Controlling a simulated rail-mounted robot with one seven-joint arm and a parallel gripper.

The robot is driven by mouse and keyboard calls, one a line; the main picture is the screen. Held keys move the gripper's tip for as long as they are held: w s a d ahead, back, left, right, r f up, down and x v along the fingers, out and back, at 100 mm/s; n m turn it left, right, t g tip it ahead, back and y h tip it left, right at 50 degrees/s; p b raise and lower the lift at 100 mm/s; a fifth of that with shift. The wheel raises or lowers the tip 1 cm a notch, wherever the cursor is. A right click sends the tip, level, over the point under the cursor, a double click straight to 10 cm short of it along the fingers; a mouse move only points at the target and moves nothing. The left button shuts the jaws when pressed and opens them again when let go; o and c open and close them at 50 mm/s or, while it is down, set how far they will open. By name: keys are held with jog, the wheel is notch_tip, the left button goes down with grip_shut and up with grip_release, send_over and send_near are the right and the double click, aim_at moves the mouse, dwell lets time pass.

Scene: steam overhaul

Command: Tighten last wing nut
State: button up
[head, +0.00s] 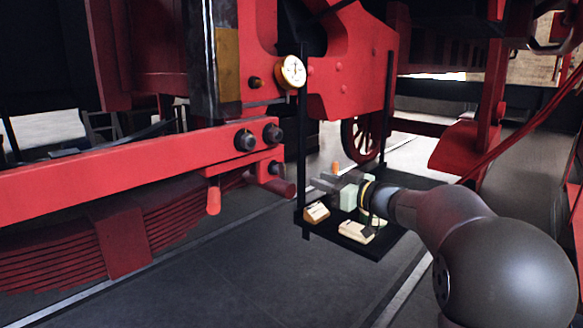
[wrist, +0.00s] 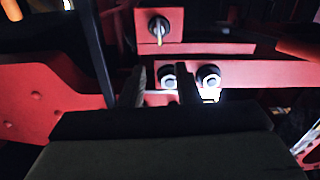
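My gripper (head: 320,184) hangs above a dark tray in the head view, pointing left toward the red frame. Two round dark fasteners (head: 258,136) sit side by side on the red beam (head: 110,163). They also show beyond the fingers in the wrist view (wrist: 208,77), with bright centres. Another dark round fastener (wrist: 158,27) with a thin pale upright piece is at the top of that view. I cannot tell which one is the wing nut. My gripper is apart from all of them.
The dark tray (head: 380,246) carries small cream-coloured blocks (head: 356,232). A red handle (head: 213,198) hangs under the beam. The floor (head: 230,255) in front is clear.

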aim_at(285, 168)
jog(key=p+x, duration=0.3)
jog(key=x, duration=1)
jog(key=shift+f, duration=0.1)
grip_shut()
